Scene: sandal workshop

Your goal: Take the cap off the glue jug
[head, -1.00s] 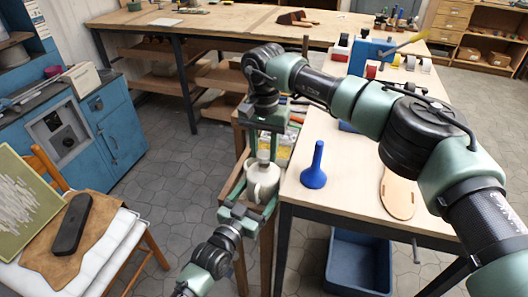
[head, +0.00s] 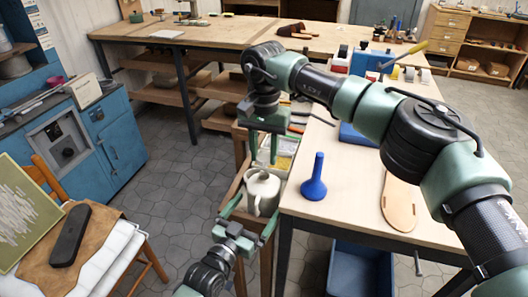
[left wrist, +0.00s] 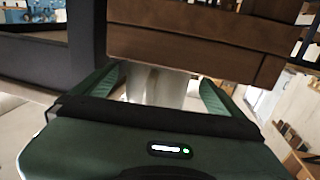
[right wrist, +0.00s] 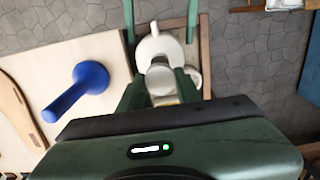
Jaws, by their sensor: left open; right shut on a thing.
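The off-white glue jug (head: 263,190) stands upright on the narrow wooden stand beside the workbench. It also shows in the right wrist view (right wrist: 157,46), and its pale side shows in the left wrist view (left wrist: 158,86). My right gripper (head: 266,160) points down above the jug. It is shut on the pale round cap (right wrist: 160,79), mostly hidden by the fingers in the head view. I cannot tell how large any gap between cap and jug is. My left gripper (head: 250,213) is open, low at the jug's near side, with its fingers apart on either side of it.
A blue cone-shaped tool (head: 314,183) stands on the workbench (head: 345,190), right of the jug. A tan sole (head: 398,203) lies farther right. A blue bin (head: 358,268) is under the bench. A chair with leather (head: 95,240) stands at left.

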